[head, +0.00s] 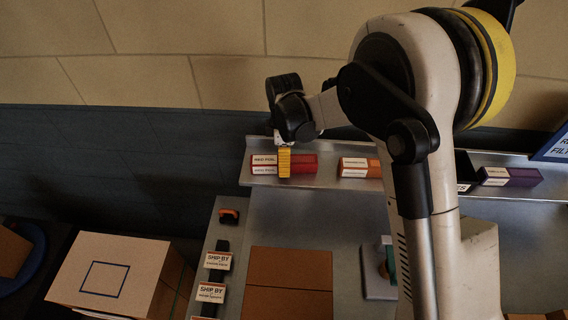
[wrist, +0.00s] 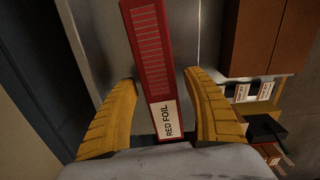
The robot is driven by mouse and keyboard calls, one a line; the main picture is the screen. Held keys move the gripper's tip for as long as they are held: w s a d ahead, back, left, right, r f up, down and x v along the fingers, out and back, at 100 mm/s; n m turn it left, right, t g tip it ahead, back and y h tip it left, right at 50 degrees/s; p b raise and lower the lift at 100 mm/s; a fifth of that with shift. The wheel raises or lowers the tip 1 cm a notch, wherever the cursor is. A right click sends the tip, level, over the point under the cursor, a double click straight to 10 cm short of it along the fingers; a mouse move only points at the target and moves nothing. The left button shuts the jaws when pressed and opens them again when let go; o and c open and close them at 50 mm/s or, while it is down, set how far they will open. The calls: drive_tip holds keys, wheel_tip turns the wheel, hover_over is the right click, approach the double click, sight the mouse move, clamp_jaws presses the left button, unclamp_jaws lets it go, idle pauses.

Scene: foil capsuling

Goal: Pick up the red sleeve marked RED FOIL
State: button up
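The red sleeve (wrist: 149,45) has a white label reading RED FOIL and lies lengthwise between the two yellow fingers of my gripper (wrist: 158,82) in the wrist view. A narrow gap shows between the sleeve and each finger, so the gripper is open and not gripping it. In the head view, the red sleeve (head: 305,162) lies on the grey shelf at the back, with my gripper (head: 284,168) pointing down over its middle. The fingers hide part of the sleeve there, and its small label is hard to read.
An orange sleeve (head: 360,167) and a purple sleeve (head: 523,177) lie farther right on the shelf (head: 330,181). A brown box (head: 290,284) sits on the grey table in front. A carton (head: 112,270) stands at lower left. SHIP BY cards (head: 217,260) line the table's left side.

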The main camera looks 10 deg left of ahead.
drive_tip(key=c, duration=1)
